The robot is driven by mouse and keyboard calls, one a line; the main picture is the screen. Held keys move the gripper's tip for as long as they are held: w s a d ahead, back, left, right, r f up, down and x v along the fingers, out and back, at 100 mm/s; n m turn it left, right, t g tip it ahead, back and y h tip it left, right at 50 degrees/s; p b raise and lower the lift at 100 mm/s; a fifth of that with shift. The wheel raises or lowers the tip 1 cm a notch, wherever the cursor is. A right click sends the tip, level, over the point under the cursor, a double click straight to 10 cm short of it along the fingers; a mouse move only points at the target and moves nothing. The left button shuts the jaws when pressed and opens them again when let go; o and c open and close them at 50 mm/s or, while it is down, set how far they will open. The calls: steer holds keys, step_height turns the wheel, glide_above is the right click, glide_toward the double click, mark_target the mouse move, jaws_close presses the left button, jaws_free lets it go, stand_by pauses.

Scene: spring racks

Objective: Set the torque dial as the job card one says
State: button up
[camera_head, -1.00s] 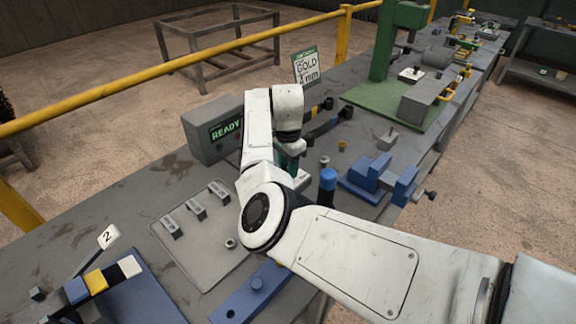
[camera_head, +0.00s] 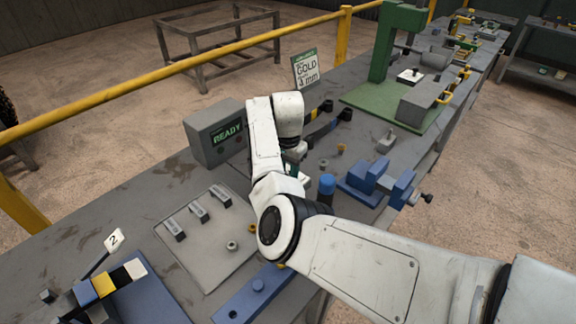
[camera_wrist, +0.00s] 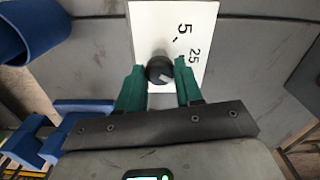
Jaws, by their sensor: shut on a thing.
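The torque dial is a round black knob (camera_wrist: 160,70) with a pale pointer mark, on a white plate (camera_wrist: 148,28) printed with "5" and "25". In the wrist view my gripper (camera_wrist: 160,76) has its two green fingers on either side of the knob, shut on it. The pointer slants across the knob; its exact reading is hard to tell. In the head view the dial is hidden behind my arm, and only a bit of green gripper shows. A job card (camera_head: 306,70) with a green top stands at the bench's back edge; it reads "GOLD" and a number in mm, the digit unclear.
A grey box (camera_head: 217,135) with a "READY" display stands left of my arm. A blue vise (camera_head: 372,178) and a blue-topped post (camera_head: 327,184) are close on the right. A grey plate (camera_head: 206,235) with several small blocks lies in front. A green press (camera_head: 395,45) stands farther back.

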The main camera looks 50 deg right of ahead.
steer(key=n+p, duration=0.2)
steer(key=n, duration=0.3)
steer(key=shift+r+n+p, duration=0.1)
steer(key=shift+n+p, duration=0.2)
steer(key=shift+p, duration=0.1)
steer(key=shift+w, duration=0.1)
steer(key=o, duration=1)
steer(key=shift+o, duration=0.2)
step_height(320, 180, up, 11)
steer(key=b, duration=0.1)
steer(key=shift+b, duration=0.35)
steer(key=shift+f, duration=0.2)
